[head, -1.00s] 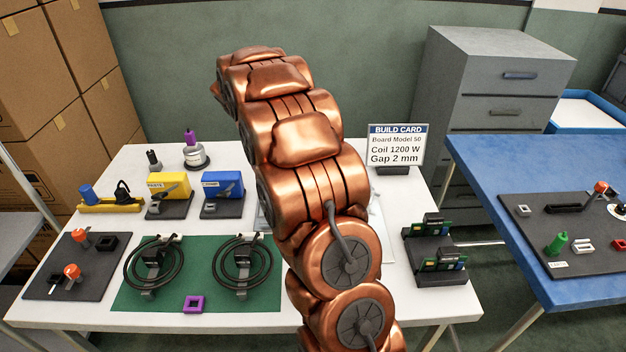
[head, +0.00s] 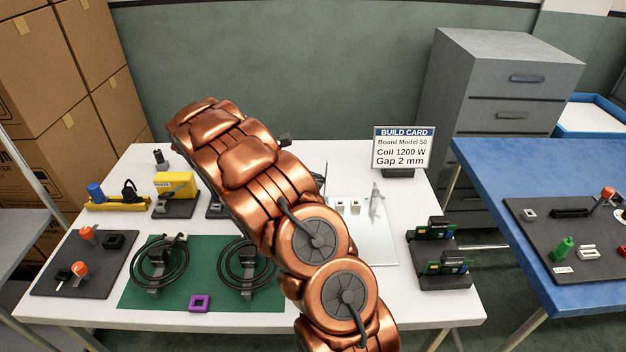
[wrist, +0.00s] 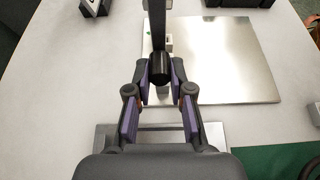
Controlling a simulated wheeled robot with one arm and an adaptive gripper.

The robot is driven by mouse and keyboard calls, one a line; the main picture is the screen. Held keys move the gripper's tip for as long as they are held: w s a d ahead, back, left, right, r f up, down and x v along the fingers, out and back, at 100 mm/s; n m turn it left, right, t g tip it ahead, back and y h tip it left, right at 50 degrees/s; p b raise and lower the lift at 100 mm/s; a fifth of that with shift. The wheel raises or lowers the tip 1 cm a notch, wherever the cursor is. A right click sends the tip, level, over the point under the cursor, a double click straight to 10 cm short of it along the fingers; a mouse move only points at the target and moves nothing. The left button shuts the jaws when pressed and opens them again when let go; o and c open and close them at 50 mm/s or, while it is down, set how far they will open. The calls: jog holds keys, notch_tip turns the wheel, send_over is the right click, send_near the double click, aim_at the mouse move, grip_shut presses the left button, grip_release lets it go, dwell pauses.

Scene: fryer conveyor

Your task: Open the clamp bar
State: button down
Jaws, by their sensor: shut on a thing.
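In the wrist view, a dark bar (wrist: 157,22) ends in a black cylindrical knob (wrist: 160,66); it appears to be the clamp bar and its handle. My gripper (wrist: 161,80) has its purple-padded fingers on both sides of the knob and is shut on it. In the head view my copper arm hides the gripper and most of the clamp. The plate (head: 375,245) shows right of the arm, with small white blocks (head: 341,205) and a grey upright piece (head: 376,200) on it.
A green mat (head: 205,294) with two black coils lies left of my arm. Yellow (head: 176,184) and blue parts stand behind it. A board rack (head: 440,270) stands at the table's right. The build card (head: 404,148) is at the back right. A blue table (head: 500,190) is farther right.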

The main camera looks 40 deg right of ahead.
dwell(0.3)
jog(key=c, duration=1)
grip_release()
jog(key=v, duration=0.7)
jog(key=shift+w+a+r, duration=0.1)
jog(key=shift+w+a, duration=0.1)
